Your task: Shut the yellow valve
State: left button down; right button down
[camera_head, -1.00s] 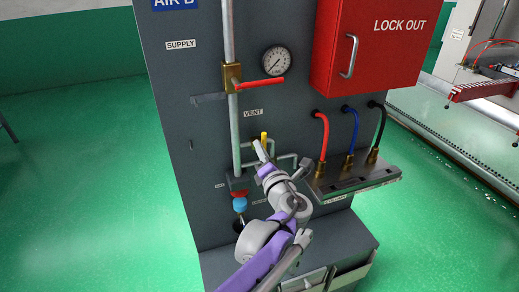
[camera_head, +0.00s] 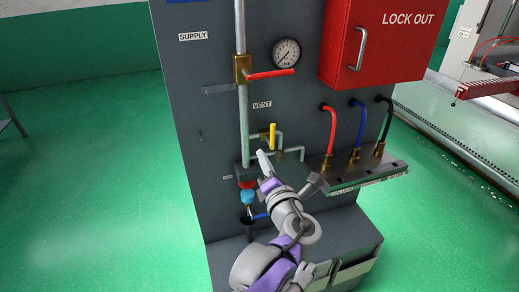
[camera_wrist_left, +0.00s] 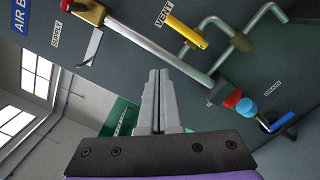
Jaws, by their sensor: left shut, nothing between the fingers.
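The yellow valve handle (camera_head: 272,136) stands upright on the small vent pipe below the VENT label, on the grey panel. It also shows in the left wrist view (camera_wrist_left: 187,33), above and right of the fingers. My left gripper (camera_head: 262,155) is just below and slightly left of the yellow handle in the head view, apart from it in the wrist view. Its fingers (camera_wrist_left: 158,75) are shut with nothing between them.
A red lever (camera_head: 270,75) sits on the supply pipe above, beside a pressure gauge (camera_head: 286,53). A red and blue fitting (camera_head: 248,193) is below left. A shelf (camera_head: 362,177) with red, blue and black hoses juts out at right. A red lock-out box (camera_head: 375,40) hangs above.

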pick_arm(q)
jog(key=v, duration=0.3)
jog(key=shift+s+r, duration=0.1)
jog(key=shift+s, duration=0.05)
dwell(0.3)
jog(key=s+a+f+n+g, duration=0.5)
jog(key=a+f+n, duration=0.3)
jog(key=a+n, duration=0.25)
jog(key=s+a+f+n+g, duration=0.4)
jog(key=s+a+f+n, duration=0.25)
jog(key=a+n, duration=0.4)
jog(key=s+f+n+g+h, duration=0.1)
jog(key=s+f+n, duration=0.3)
jog(key=n, duration=0.7)
jog(key=s+d+f+n+g+h, duration=0.1)
jog(key=s+f+n+h, duration=0.3)
jog(key=s+n, duration=0.4)
jog(key=f+n+g, duration=0.1)
jog(key=n, duration=0.2)
jog(key=shift+d+f+p, duration=0.3)
jog(key=shift+p, duration=0.05)
